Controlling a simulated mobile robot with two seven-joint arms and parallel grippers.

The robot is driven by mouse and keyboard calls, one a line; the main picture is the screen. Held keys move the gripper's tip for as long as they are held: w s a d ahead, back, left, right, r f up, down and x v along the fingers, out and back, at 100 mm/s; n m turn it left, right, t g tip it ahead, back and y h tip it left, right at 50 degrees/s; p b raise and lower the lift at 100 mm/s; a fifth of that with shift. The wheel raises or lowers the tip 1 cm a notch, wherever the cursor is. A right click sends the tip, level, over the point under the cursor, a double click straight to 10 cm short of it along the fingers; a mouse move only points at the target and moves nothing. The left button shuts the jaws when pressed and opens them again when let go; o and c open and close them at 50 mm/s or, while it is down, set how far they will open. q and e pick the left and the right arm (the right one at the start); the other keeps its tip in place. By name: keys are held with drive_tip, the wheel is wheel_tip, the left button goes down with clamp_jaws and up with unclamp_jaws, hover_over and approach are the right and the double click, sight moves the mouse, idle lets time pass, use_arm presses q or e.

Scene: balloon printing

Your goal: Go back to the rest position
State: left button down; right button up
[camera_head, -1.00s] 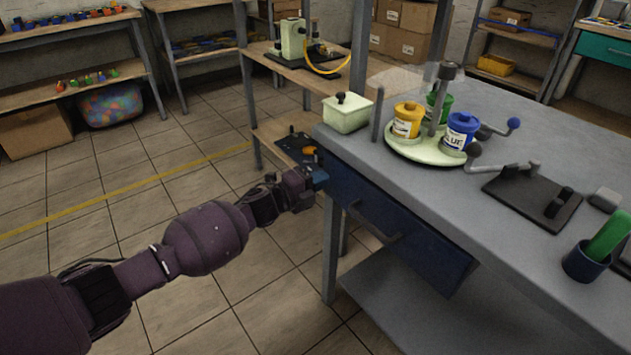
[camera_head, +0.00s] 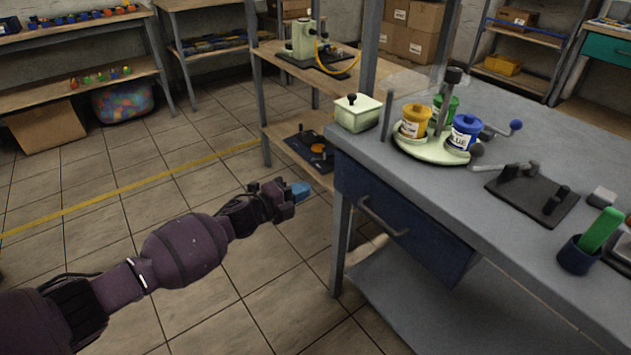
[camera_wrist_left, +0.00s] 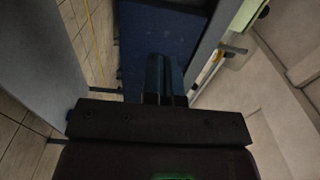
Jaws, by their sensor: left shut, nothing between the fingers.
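My left gripper (camera_head: 300,191) has blue fingertips and is held over open floor, left of the grey workbench (camera_head: 500,225) and apart from it. Its fingers are together with nothing between them. In the left wrist view the shut fingers (camera_wrist_left: 165,80) point toward the blue drawer front (camera_wrist_left: 155,45). In the head view the blue drawer (camera_head: 400,225) with its grey handle is at the bench's near side and looks shut. My right gripper is not in view.
On the bench stand a round carousel (camera_head: 425,148) with yellow, green and blue pots, a pale lidded box (camera_head: 357,115), a black plate with levers (camera_head: 530,195) and a dark cup (camera_head: 577,256) with a green item. Tiled floor (camera_head: 120,230) to the left is clear.

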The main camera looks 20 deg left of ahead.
use_arm(q)
drive_tip(key=s+a+f+n+y, duration=0.15)
drive_tip(key=s+f+n, duration=0.3)
drive_tip(key=s, duration=0.65)
drive_tip(key=s+f+n+y, duration=0.3)
drive_tip(key=s+n, duration=0.2)
drive_tip(key=s, duration=0.5)
drive_tip(key=s+f+n+y, duration=0.2)
drive_tip(key=s+f+n, duration=0.25)
drive_tip(key=s, duration=0.65)
drive_tip(key=s+a+r+n+g+y, duration=0.2)
drive_tip(key=s+n, duration=0.3)
drive_tip(key=s, duration=0.4)
drive_tip(key=s+a+r+n+g+y, duration=0.2)
drive_tip(key=s+n, duration=0.2)
drive_tip(key=s, duration=0.6)
wheel_tip(320, 180, up, 10)
drive_tip(key=n+p, duration=0.1)
drive_tip(key=p, duration=1.3)
drive_tip(key=shift+w+a+t, duration=0.3)
drive_tip(key=shift+w+t, duration=0.1)
drive_tip(key=shift+w, duration=0.05)
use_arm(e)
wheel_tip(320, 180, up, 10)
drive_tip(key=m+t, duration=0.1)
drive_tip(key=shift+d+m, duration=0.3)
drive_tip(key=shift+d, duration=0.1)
